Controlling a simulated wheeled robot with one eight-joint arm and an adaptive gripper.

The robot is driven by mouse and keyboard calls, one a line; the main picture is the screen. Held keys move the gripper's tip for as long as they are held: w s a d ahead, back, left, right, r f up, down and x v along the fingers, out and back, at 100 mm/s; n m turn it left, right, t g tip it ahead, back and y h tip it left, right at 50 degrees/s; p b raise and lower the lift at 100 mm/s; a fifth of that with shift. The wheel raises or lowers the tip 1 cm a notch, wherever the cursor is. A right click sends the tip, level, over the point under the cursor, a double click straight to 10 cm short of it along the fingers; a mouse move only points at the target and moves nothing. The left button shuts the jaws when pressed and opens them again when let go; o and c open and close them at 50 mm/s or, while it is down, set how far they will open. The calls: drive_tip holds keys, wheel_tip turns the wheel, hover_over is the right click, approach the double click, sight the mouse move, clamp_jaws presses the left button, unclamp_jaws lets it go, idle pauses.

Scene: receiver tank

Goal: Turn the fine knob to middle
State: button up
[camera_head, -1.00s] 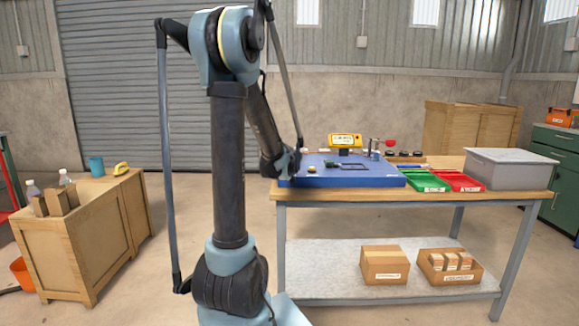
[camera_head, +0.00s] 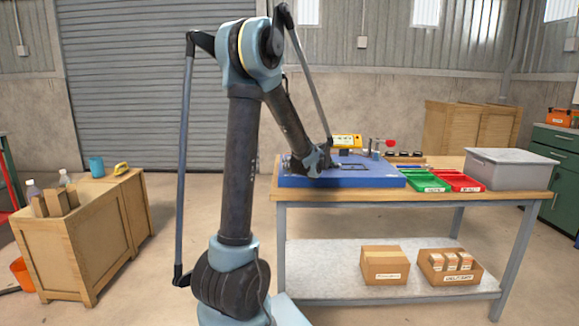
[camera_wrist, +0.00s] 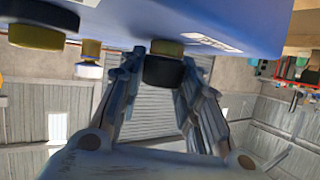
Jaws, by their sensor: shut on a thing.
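The blue panel (camera_wrist: 230,15) fills the top of the wrist view, with a white label (camera_wrist: 212,41) that I cannot read. A small black knob with a brass-coloured base (camera_wrist: 163,68) sticks out of it near that label; I take it for the fine knob. My gripper (camera_wrist: 166,76) is around this knob, one finger on each side, and shut on it. The knob's pointer or mark is not visible, so its setting cannot be told. In the head view my gripper (camera_head: 320,163) is low over the left part of the blue panel (camera_head: 345,180) and hides the knob.
On the workbench (camera_head: 420,190) are a yellow instrument (camera_head: 347,141), green (camera_head: 426,182) and red trays (camera_head: 463,182), and a grey bin (camera_head: 510,170).

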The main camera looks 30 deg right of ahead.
drive_tip(key=shift+n+g+y, duration=0.4)
drive_tip(key=shift+n+y, duration=1.7)
drive_tip(key=shift+y, duration=0.4)
drive_tip(key=shift+f, duration=0.1)
drive_tip(key=o, duration=1.1)
drive_tip(key=shift+s+d, duration=0.1)
drive_tip(key=v, duration=1.1)
drive_tip(key=shift+s+d, duration=0.15)
drive_tip(key=shift+s, duration=0.1)
